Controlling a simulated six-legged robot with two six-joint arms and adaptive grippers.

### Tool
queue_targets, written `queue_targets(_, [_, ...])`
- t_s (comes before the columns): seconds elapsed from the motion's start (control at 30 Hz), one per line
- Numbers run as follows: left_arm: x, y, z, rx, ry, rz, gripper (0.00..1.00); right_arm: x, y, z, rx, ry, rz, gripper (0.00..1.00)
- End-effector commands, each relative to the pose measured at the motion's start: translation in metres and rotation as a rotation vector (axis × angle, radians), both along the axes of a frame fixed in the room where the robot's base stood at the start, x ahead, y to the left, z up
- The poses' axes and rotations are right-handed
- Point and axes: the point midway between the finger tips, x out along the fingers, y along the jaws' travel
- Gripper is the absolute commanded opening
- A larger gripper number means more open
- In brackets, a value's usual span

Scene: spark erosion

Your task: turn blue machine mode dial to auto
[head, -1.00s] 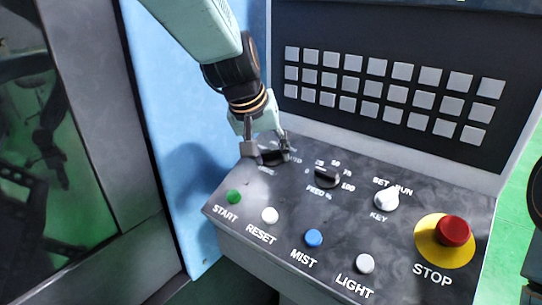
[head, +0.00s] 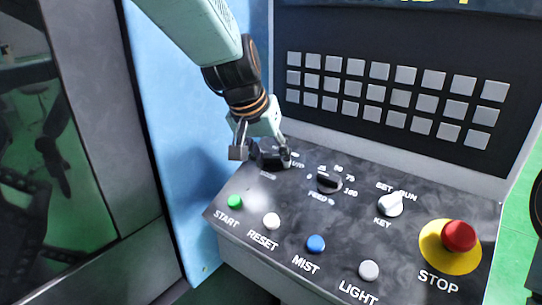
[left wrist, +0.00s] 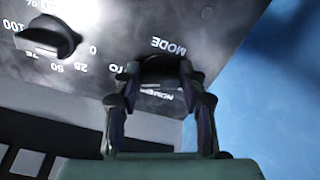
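The black mode dial (head: 272,158) sits at the back left of the sloped dark control panel (head: 290,205) of the blue machine. My left gripper (head: 262,154) is low over it, with one finger on each side. The fingers are spread, and a gap shows between the left finger and the dial. In the left wrist view the dial (left wrist: 160,70) lies between the fingertips (left wrist: 159,78), beside an upside-down MODE label. The dial's pointer and most of its position labels are hidden or blurred, so I cannot tell its setting. My right gripper is not in view.
The feed dial (head: 328,183) is just right of the mode dial, then the white key switch (head: 390,205). START (head: 234,201), RESET (head: 271,221), MIST (head: 316,243) and LIGHT (head: 369,270) buttons line the front. A red STOP button (head: 458,236) is at right. A keypad (head: 395,97) rises behind.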

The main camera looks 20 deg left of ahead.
Motion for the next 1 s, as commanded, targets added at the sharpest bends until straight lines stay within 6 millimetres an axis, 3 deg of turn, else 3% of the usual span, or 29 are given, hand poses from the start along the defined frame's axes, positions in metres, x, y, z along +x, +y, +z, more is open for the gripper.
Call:
queue_targets(0.03, [0.004,0.000,0.006,0.000,-0.018,0.001,0.45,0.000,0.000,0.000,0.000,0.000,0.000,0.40])
queue_targets(0.27, [0.002,0.000,0.003,-0.001,-0.008,0.001,0.64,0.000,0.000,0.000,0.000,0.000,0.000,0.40])
queue_targets(0.57, [0.001,0.000,0.003,0.000,-0.004,0.001,0.64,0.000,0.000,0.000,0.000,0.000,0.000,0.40])
queue_targets(1.0, [-0.024,0.009,0.058,-0.002,-0.008,0.001,0.64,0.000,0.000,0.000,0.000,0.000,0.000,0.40])
